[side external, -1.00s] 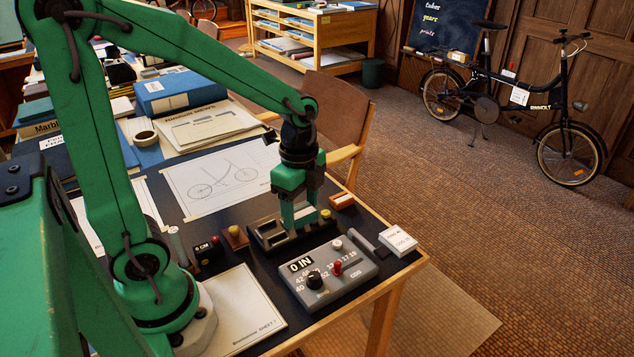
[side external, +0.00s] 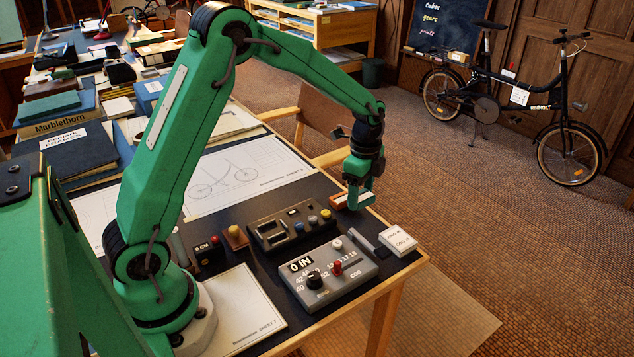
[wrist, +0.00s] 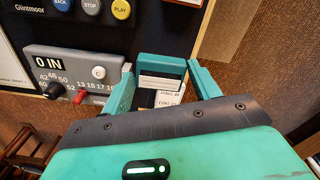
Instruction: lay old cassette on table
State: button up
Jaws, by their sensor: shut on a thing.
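My gripper (side external: 358,198) hangs above the right part of the dark drafting board. In the wrist view my gripper (wrist: 162,78) is shut on a dark green, flat block with a pale label, which I take to be the old cassette (wrist: 160,68). It is off the board surface; its exact height is hard to tell. In the side view it is mostly hidden by the fingers. A small orange-and-white block (side external: 337,203) lies beside and partly behind my gripper.
A grey control box (side external: 328,277) with knobs and a white box (side external: 398,242) marked COG stand near the front right edge. A small dark bar (side external: 369,244) lies between them. Drawings (side external: 245,170) lie behind.

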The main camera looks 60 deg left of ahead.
aim_at(365, 192)
jog(key=shift+w+a+f, duration=0.2)
jog(key=shift+w+f, duration=0.45)
jog(key=shift+w, duration=0.25)
jog(key=shift+f, duration=0.1)
jog(key=shift+f, duration=2)
jog(key=c, duration=0.3)
jog(key=shift+s+a+f, duration=0.1)
jog(key=shift+a, duration=0.2)
jog(key=shift+f, duration=0.75)
dwell(0.5)
